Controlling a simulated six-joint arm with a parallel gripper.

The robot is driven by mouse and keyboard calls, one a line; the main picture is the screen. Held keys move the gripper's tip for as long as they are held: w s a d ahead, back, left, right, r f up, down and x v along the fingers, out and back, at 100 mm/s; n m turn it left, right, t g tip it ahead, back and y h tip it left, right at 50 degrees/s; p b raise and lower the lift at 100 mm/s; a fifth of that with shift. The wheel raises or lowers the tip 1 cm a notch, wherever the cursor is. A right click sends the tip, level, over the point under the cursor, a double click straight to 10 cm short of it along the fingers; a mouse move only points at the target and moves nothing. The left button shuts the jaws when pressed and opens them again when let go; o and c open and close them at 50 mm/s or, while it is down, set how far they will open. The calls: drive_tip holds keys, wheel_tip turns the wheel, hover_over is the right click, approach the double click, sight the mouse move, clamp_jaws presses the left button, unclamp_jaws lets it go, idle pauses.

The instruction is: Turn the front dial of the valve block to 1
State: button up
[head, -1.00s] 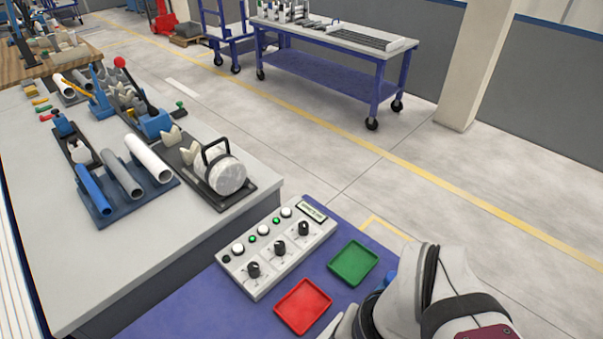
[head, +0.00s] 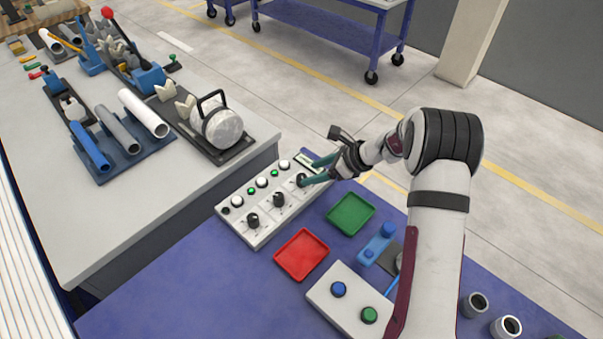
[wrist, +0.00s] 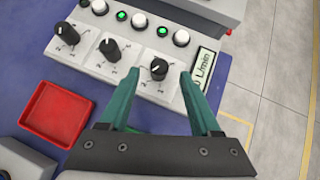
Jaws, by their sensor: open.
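The grey control panel (head: 247,233) carries three black dials in a row on numbered white plates. It also shows in the wrist view (wrist: 75,60). The right-hand dial (wrist: 158,69) sits next to a display marked L/min (wrist: 203,72). The middle dial (wrist: 110,49) and left-hand dial (wrist: 65,33) stand clear of my fingers. My gripper (head: 308,173) is over the right-hand end of the panel. Its teal fingers are open, one on each side of the right-hand dial in the wrist view (wrist: 158,76). I cannot tell whether they touch it, or which number it points to.
White buttons and small green lights (wrist: 122,15) line the panel behind the dials. A red tray (head: 301,254) and a green tray (head: 350,213) lie in front. A box with blue and green knobs (head: 347,300) stands nearer. A grey workbench (head: 150,205) is at left.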

sight(303, 176)
drive_tip(key=x, duration=0.5)
drive_tip(key=shift+a+f, duration=0.1)
drive_tip(key=shift+a, duration=0.15)
drive_tip(key=shift+c, duration=0.2)
clamp_jaws()
